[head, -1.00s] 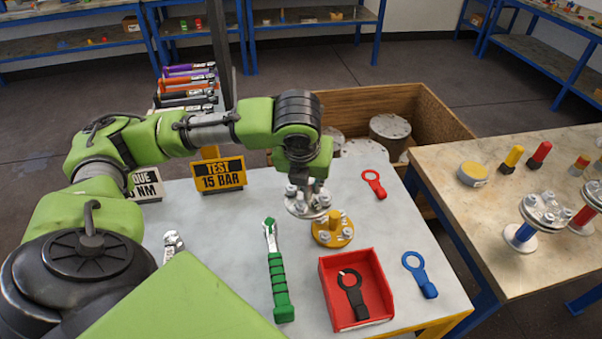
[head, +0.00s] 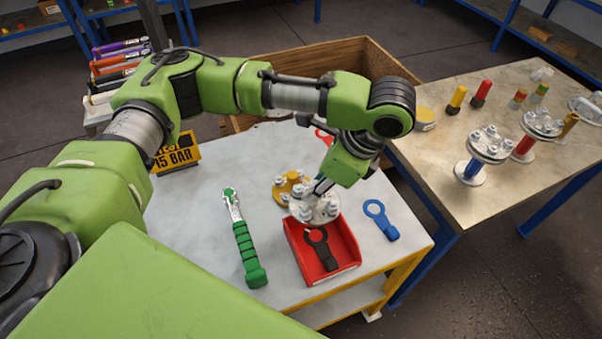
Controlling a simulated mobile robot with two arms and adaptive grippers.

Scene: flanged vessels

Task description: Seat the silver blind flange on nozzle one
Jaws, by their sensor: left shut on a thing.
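The silver blind flange (head: 315,208) is a round metal disc with several bolts or studs on it. My left gripper (head: 321,188) is shut on it from above and hides part of its top. The flange is over the back edge of the red tray, in front of the yellow flange; its exact height is hard to tell. On the right-hand table stand flanged nozzles with bolted silver tops: one with a blue neck (head: 472,168), one with a red neck (head: 524,146), one with a yellow neck (head: 569,125). I see no number marking nozzle one. My right gripper is not in view.
The near table holds a yellow flange (head: 285,192), a green-handled wrench (head: 245,245), a red tray (head: 345,262) with a black tool, a blue ring tool (head: 381,219) and a 15 BAR sign (head: 177,155).

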